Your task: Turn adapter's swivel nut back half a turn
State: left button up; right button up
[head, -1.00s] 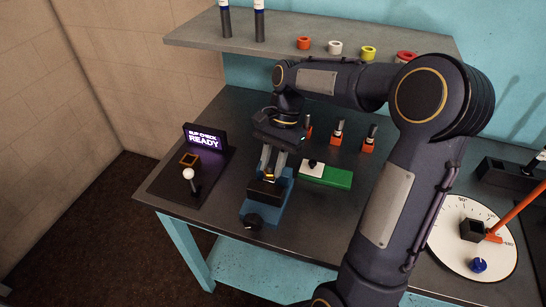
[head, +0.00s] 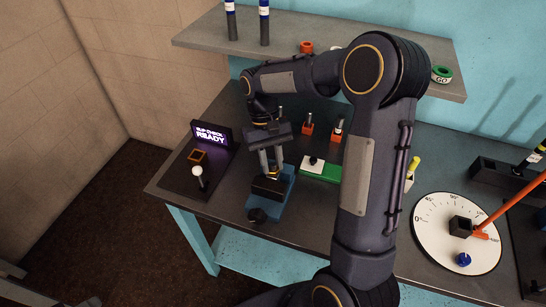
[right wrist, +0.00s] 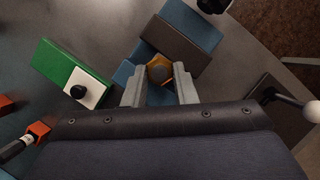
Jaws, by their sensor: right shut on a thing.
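The adapter's brass-coloured swivel nut (right wrist: 159,70) shows between my fingers in the right wrist view. It sits by the dark jaws of a blue vise (head: 277,207); in the head view only a small bit of it (head: 272,174) shows. My right gripper (head: 271,168) points down over the vise and is shut on the nut, one finger on each side; it also shows in the right wrist view (right wrist: 160,86). The adapter's lower part is hidden by the vise jaws. My left gripper is not in view.
A green and white block (head: 321,169) with a black knob stands close right of the vise. A purple-lit sign reading READY (head: 211,138) and a white-knobbed lever (head: 198,174) are on the left. A dial board (head: 435,240) with an orange-handled tool lies on the right. A shelf (head: 205,37) hangs behind.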

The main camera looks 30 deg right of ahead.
jog(key=n, duration=0.2)
jog(key=n+h, duration=0.1)
jog(key=n+h+p, duration=0.1)
jog(key=n, duration=0.1)
jog(key=shift+a+r+n, duration=0.1)
jog(key=shift+a+n, duration=0.2)
jog(key=n+h, duration=0.1)
jog(key=n, duration=0.1)
jog(key=n+t+h, duration=0.1)
jog(key=n, duration=0.2)
jog(key=shift+s+a+n+t, duration=0.15)
jog(key=shift+n+t, duration=0.15)
jog(key=n+t, duration=0.1)
jog(key=n, duration=0.1)
jog(key=n+h, duration=0.1)
jog(key=n, duration=0.2)
jog(key=shift+s+a+t, duration=0.15)
jog(key=shift+s+t, duration=0.05)
jog(key=shift+t, duration=0.2)
jog(key=n+t, duration=0.1)
jog(key=n, duration=0.4)
jog(key=shift+s+t, duration=0.2)
jog(key=shift+t, duration=0.2)
jog(key=shift+n, duration=0.4)
jog(key=o, duration=1)
jog(key=v, duration=0.7)
jog(key=shift+s+a+r, duration=0.15)
jog(key=shift+a+r, duration=0.05)
jog(key=shift+r, duration=0.1)
